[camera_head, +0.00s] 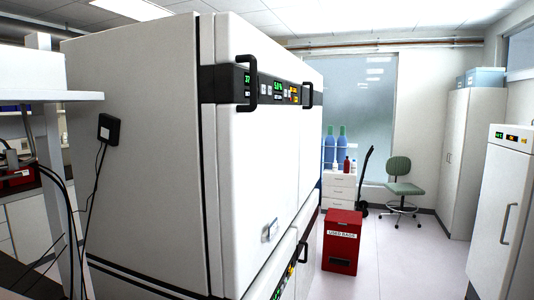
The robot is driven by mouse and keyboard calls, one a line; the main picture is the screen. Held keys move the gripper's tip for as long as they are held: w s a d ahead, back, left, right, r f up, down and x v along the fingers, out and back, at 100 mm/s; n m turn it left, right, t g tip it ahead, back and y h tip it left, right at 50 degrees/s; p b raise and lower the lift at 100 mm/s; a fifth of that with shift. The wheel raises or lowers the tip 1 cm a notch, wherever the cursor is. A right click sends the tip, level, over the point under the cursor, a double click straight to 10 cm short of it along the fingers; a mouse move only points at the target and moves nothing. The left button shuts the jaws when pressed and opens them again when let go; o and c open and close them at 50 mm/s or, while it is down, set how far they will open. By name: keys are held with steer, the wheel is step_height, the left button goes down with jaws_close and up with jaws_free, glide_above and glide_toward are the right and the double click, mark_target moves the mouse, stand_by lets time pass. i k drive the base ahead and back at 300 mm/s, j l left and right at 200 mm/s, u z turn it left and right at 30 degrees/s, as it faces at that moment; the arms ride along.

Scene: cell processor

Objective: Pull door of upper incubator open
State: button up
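The upper incubator (255,165) is a large white cabinet that fills the left and middle of the view, seen at an angle from its left side. A dark control panel (222,84) with lit green and orange readouts runs along the top of its front. Two black handles stick out there, a near one (247,83) and a far one (307,95). The front door looks shut. A small silvery fitting (270,230) sits low on the door. My gripper is not in view, so its distance from the handles cannot be told.
A lower unit (292,268) is under the upper incubator. A red bin (342,242), white drawers (339,188), a hand truck (367,178) and a green chair (403,180) stand beyond. A white cabinet (503,200) stands at right. Floor (400,260) between is clear.

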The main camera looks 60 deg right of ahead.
mark_target(249, 141)
steer(key=z, duration=1.8)
